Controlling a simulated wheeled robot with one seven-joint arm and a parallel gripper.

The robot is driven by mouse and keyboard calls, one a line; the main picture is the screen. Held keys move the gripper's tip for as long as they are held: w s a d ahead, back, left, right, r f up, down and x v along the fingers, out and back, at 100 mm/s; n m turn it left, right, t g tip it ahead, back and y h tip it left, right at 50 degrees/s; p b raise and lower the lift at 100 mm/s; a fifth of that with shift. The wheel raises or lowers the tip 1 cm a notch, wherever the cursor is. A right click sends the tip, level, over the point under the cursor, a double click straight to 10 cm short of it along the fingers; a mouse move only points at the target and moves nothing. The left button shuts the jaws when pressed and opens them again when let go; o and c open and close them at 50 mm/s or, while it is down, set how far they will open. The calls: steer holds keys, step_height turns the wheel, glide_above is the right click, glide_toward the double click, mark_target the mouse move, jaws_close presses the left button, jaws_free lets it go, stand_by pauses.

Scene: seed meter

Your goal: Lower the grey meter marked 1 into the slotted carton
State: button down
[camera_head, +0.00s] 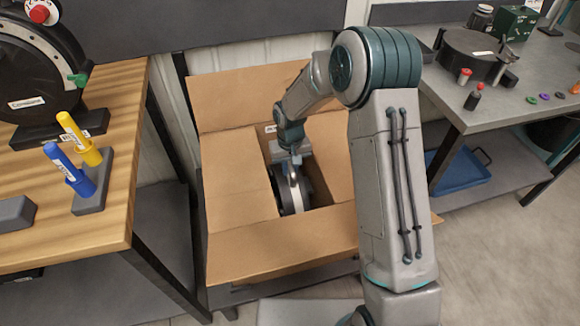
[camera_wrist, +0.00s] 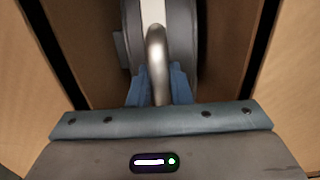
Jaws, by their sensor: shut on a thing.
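The slotted carton (camera_head: 235,172) is an open cardboard box standing between the two benches, with its flaps spread and a slot in its middle. The grey meter (camera_head: 303,188) is down in the slot, upright, with its lower part hidden by the carton. Its marking cannot be read. My gripper (camera_head: 291,165) reaches into the carton from above and is shut on the meter's handle. In the wrist view, the blue fingers of my gripper (camera_wrist: 160,90) close on the curved metal handle (camera_wrist: 156,50), and the meter's dark body (camera_wrist: 184,38) lies between the slot walls.
A wooden bench (camera_head: 115,150) at left holds a black round device (camera_head: 35,70) and blue (camera_head: 70,170) and yellow (camera_head: 80,140) markers in a stand. A grey bench (camera_head: 480,100) at right holds another round meter (camera_head: 470,50) and small parts. A blue tray (camera_head: 460,172) lies below it.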

steer(key=shift+f+b, duration=0.4)
steer(key=shift+b, duration=0.1)
stand_by(0.7)
steer(key=c, duration=1.3)
jaws_free()
steer(key=shift+o, duration=0.2)
steer(key=shift+s+f, duration=0.1)
steer(key=shift+f, duration=0.2)
step_height(320, 180, up, 12)
steer(key=p, duration=0.7)
steer(key=shift+r+p, duration=0.15)
steer(key=shift+p, duration=0.15)
